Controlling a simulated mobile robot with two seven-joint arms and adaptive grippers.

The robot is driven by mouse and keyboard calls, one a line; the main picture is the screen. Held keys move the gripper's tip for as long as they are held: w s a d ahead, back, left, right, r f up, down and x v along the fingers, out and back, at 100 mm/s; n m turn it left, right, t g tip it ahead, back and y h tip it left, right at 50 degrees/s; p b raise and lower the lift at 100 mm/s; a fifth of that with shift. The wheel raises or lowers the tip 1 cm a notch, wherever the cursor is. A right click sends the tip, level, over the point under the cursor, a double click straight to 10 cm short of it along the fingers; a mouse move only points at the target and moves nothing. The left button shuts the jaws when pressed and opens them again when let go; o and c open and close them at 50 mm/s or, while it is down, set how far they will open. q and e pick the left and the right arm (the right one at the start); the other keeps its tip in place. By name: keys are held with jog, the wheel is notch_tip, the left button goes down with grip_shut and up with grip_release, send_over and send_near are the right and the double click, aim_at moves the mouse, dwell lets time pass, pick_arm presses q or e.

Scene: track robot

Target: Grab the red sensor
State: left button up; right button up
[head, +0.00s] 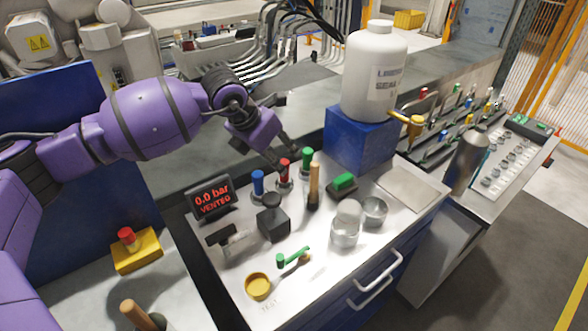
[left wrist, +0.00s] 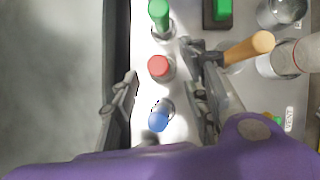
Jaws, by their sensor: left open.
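The red sensor (head: 284,168) stands upright on the light worktop, between the blue sensor (head: 258,183) and the green sensor (head: 306,158). My left gripper (head: 281,157) is just above and beside it, partly in front of its top. In the left wrist view the red sensor (left wrist: 159,67) shows between the open fingers of my left gripper (left wrist: 163,64). Space shows on both sides of it and no contact is visible. The blue sensor (left wrist: 158,120) and the green sensor (left wrist: 159,14) line up with it. My right gripper is not in view.
A wooden-handled tool (head: 314,182) stands close to the right of the sensors. A display (head: 211,198) reading 0.0 bar is at their left, with a black block (head: 273,222) in front. A blue box (head: 358,140) carries a white bottle (head: 373,75) behind.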

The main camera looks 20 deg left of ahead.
pick_arm(q)
jog(key=x, duration=0.4)
jog(key=a+x, duration=0.1)
jog(key=x, duration=0.2)
jog(key=shift+s+d+f, duration=0.1)
jog(key=shift+s+f, duration=0.15)
jog(key=shift+f, duration=0.15)
grip_shut()
